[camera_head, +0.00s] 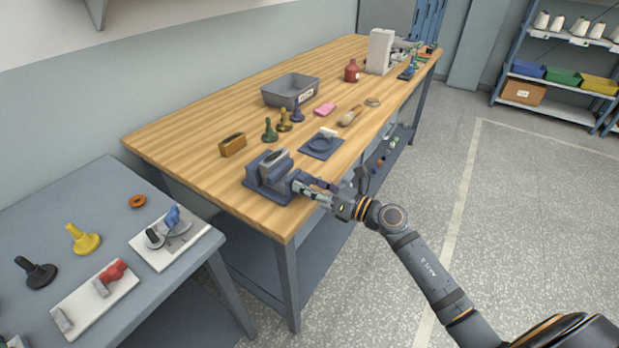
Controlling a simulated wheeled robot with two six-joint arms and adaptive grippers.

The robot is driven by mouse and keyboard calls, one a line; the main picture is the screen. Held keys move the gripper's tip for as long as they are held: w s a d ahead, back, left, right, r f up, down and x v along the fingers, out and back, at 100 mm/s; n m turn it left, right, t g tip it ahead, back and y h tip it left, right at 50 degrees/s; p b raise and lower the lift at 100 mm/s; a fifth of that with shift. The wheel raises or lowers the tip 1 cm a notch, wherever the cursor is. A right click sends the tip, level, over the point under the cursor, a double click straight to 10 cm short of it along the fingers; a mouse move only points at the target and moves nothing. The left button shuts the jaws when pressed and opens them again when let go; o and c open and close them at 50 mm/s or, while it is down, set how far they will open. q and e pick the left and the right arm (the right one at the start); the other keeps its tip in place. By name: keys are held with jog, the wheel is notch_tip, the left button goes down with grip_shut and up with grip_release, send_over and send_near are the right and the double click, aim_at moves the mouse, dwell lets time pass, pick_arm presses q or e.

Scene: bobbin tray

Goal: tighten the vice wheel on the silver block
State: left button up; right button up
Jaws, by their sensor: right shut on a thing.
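The blue-grey vice (257,184) stands at the front edge of the wooden workbench. The silver block (274,157) sits upright between its jaws; I cannot tell whether a small gap is left. My right gripper (308,186) reaches in from the right, at the front side of the vice, and is shut on the vice wheel. The wheel is mostly hidden by the fingers. My left gripper is not in view.
On the workbench (185,133), a brass-coloured block (233,145) is left of the vice. A grey side table (110,225) holds clamps at the left.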

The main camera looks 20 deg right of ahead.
jog(key=m+p, duration=0.4)
jog(key=m, duration=0.1)
jog(key=shift+r+p, duration=0.25)
jog(key=shift+p, duration=0.15)
jog(key=m+p, duration=0.2)
jog(key=m, duration=0.1)
jog(key=shift+f+m+p, duration=0.15)
jog(key=shift+m+p, duration=0.15)
jog(key=shift+f+m, duration=0.1)
jog(key=shift+m, duration=0.2)
jog(key=shift+p, duration=0.3)
jog(key=o, duration=1.2)
jog(key=shift+d+f, duration=0.1)
jog(key=shift+s+d, duration=0.2)
jog(key=shift+s, duration=0.05)
jog(key=v, duration=1.1)
jog(key=shift+s+d, duration=0.1)
